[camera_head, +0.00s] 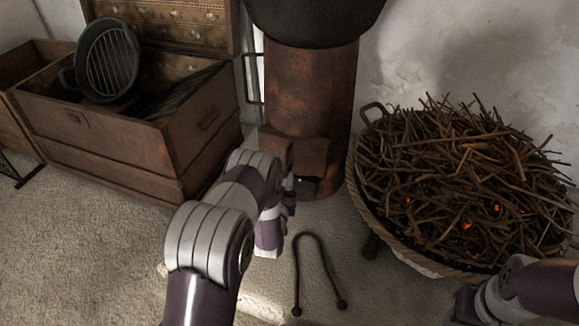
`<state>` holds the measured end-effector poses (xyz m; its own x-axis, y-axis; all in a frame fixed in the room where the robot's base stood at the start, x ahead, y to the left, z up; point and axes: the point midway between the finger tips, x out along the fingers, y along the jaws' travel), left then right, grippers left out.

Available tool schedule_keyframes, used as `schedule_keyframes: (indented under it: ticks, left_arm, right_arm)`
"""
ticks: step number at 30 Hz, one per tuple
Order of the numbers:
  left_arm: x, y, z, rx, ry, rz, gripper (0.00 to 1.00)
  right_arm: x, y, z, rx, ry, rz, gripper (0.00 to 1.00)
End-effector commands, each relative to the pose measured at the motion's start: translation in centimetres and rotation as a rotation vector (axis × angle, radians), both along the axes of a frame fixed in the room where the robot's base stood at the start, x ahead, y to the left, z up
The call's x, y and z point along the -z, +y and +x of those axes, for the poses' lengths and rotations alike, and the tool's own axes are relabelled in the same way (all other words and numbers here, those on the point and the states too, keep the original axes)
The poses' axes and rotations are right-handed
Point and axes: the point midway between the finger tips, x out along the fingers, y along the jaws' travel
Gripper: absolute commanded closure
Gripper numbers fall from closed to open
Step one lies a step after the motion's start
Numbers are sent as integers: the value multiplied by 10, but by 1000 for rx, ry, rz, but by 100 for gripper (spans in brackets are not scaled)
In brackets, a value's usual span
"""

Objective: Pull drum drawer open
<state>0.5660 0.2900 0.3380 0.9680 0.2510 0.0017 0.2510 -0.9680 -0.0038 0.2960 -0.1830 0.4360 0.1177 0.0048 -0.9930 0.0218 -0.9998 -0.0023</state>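The drum (311,90) is a rusty brown metal cylinder standing against the wall. A box-shaped brown drawer front or housing (305,152) juts from its lower part, with a dark opening beneath it. My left arm comes up from the bottom, and my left gripper (289,188) is at the lower left front of the drum, close to this part. My arm hides some of the front, and I cannot tell if the fingers touch it or what is between them. My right gripper (462,306) is at the bottom right, away from the drum, partly cut off by the frame edge.
A large basket (362,190) of twigs with glowing orange spots stands right of the drum. An open wooden chest (100,145) with a dark pan (108,60) stands at the left. A bent metal tongs-like tool (318,262) lies on the carpet in front.

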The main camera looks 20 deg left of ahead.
Motion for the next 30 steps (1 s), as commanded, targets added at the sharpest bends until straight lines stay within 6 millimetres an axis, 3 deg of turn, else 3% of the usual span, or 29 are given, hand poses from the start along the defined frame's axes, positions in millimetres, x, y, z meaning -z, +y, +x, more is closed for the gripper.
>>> schedule_keyframes:
  ticks: [1, 3, 10, 20, 23, 30]
  left_arm:
    - [9, 4, 13, -1, -5, 0, 70]
    - [8, 8, 30, -1, -4, 0, 70]
    - [4, 17, 67, 0, -1, -1, 70]
    - [0, 19, 73, 0, 2, -1, 70]
    - [0, 19, 73, 0, 2, -1, 99]
    - [0, 19, 71, 0, 3, -2, 100]
  right_arm:
    - [17, 0, 0, 0, 0, 0, 57]
    - [27, 0, 0, 0, 0, 0, 57]
    - [47, 0, 0, 0, 0, 0, 57]
    - [46, 0, 0, 0, 0, 0, 57]
    - [46, 0, 0, 0, 0, 0, 57]
    - [45, 0, 0, 0, 0, 0, 57]
